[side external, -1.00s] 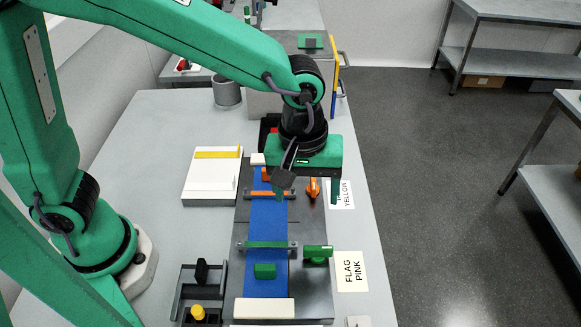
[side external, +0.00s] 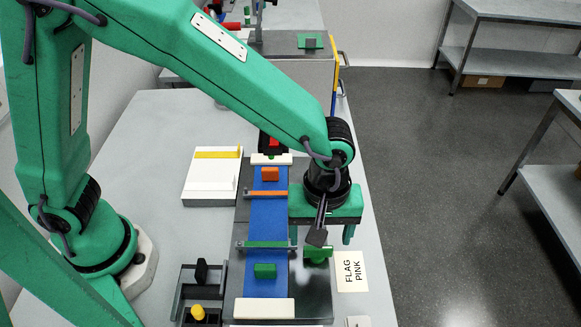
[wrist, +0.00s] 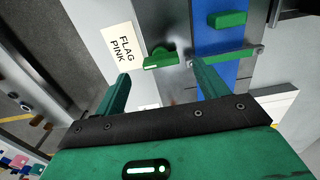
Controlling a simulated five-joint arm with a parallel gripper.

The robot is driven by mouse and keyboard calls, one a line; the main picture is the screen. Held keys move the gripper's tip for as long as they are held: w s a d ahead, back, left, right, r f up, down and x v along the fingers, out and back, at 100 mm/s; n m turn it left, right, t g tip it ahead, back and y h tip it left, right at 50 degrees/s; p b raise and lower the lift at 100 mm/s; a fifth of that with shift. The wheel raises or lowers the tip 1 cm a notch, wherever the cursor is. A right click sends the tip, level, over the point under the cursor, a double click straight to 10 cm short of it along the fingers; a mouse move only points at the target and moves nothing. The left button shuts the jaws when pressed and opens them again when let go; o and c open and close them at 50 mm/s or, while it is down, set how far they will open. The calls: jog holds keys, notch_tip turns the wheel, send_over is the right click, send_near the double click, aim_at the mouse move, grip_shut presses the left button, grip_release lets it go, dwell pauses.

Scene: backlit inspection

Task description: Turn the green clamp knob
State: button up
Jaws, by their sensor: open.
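My gripper (side external: 321,234) is open and empty, pointing down, just behind the knob in the side view. In the wrist view its two fingers (wrist: 159,75) are spread wide, and I see no contact with the knob.
A green block (side external: 265,271) and an orange block (side external: 270,174) sit on the blue strip (side external: 267,220), with an orange bar (side external: 266,194) between. A "FLAG PINK" card (side external: 351,272) lies right of the knob. A dark tray (side external: 180,300) and white box (side external: 209,180) stand left.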

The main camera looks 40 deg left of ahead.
aim_at(318, 251)
jog(key=shift+f, duration=2.35)
jog(key=c, duration=1)
